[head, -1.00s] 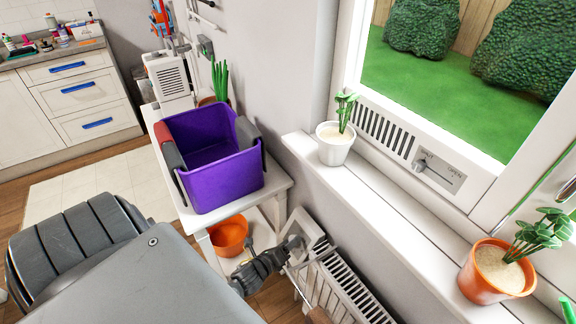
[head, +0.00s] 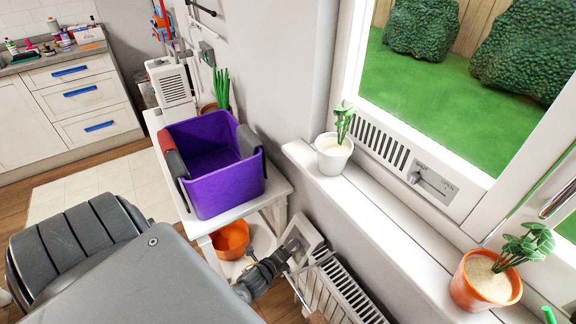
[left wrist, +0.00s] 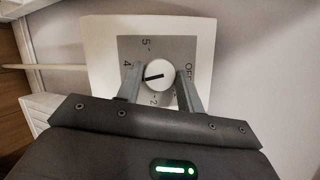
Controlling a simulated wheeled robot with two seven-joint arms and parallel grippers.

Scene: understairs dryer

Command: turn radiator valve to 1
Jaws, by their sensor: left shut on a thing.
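The radiator valve is a white round knob (left wrist: 158,75) on a grey dial face with a white surround (left wrist: 200,30). Its black mark points left and slightly down, below the 4 and toward a spot hidden by a finger. The 5, 4, 2 and part of OFF can be read; the 1 is not clear. My left gripper (left wrist: 158,84) is shut on the knob, one finger on each side. In the head view the valve's white panel (head: 304,237) is beside the radiator, with my left gripper (head: 287,252) against it. My right gripper is not in view.
The white radiator (head: 340,292) is under the windowsill (head: 375,225), which carries potted plants. A small white table (head: 277,190) holds a purple bin (head: 228,185), with an orange pot (head: 231,238) below. They stand close to my left arm.

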